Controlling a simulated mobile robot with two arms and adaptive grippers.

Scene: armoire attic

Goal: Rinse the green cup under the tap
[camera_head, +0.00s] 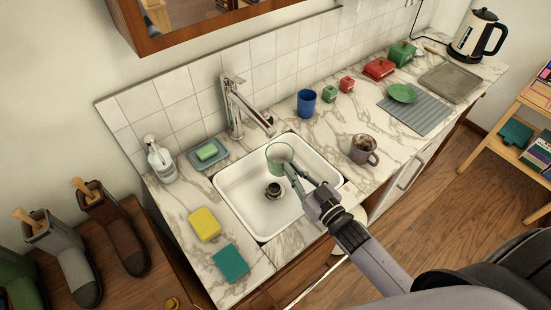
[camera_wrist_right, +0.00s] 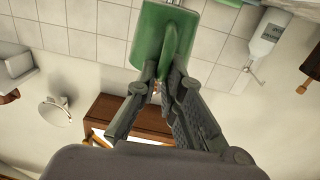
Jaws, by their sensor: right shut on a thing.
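The green cup (camera_head: 281,156) is held above the white sink basin (camera_head: 238,190), with its rim showing. My right gripper (camera_head: 292,172) is shut on the cup from the lower right. In the right wrist view the green cup (camera_wrist_right: 163,38) is between the fingertips of my right gripper (camera_wrist_right: 162,75). The chrome tap (camera_head: 238,105) stands at the back of the sink. Its spout points over the basin, close to the cup. I cannot make out a stream of water. A dark drain (camera_head: 273,190) shows at the basin's bottom. My left gripper is not in view.
A blue cup (camera_head: 306,103) and a stained mug (camera_head: 364,149) stand to the right. Some counter between them is clear.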

